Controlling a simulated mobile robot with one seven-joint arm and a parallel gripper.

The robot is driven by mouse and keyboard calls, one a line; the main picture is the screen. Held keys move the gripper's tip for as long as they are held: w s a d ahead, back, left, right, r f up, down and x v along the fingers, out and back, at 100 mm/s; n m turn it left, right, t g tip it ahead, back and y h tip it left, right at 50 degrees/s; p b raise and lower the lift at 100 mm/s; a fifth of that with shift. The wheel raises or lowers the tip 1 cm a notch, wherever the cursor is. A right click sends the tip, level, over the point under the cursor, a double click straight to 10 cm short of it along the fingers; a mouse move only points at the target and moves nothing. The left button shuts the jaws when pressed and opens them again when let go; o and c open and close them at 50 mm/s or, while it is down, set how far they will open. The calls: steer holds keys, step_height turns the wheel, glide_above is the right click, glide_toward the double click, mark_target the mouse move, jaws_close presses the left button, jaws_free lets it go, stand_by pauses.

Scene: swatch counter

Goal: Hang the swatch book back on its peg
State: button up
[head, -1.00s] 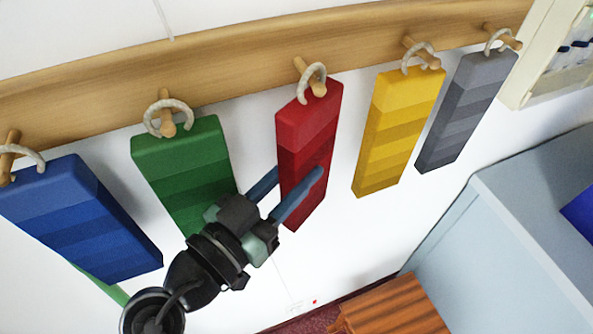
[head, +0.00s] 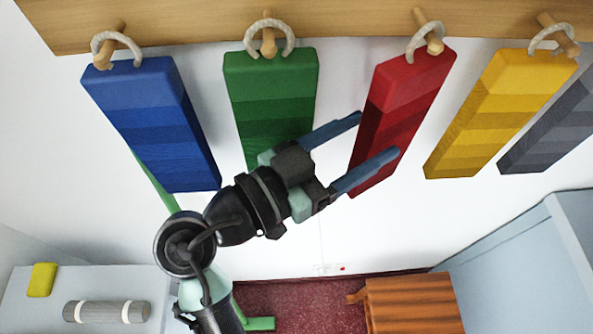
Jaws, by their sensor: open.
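Five swatch books hang in a row by pale rings on wooden pegs: blue (head: 150,115), green (head: 268,88), red (head: 405,85), yellow (head: 490,110) and grey (head: 558,125). The red book's ring (head: 418,38) appears looped over its peg (head: 428,30); the book hangs slanted in the picture. My gripper (head: 378,135) is open, its blue fingers spread at the red book's lower half. One fingertip is at the book's left edge and the other overlaps its lower front. Contact cannot be told. My wrist covers the green book's lower end.
The wooden peg rail (head: 350,18) runs along the top of the white wall. A pale blue cabinet (head: 520,250) stands at right, with a striped wooden stool (head: 410,300) on the red floor. A yellow block (head: 42,280) and grey roll (head: 107,312) lie on a grey surface at lower left.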

steer(key=b+v, duration=0.3)
steer(key=v, duration=0.7)
steer(key=shift+s+a+b, duration=0.2)
steer(key=shift+a+b, duration=0.1)
steer(key=shift+a, duration=0.05)
steer(key=shift+f, duration=0.1)
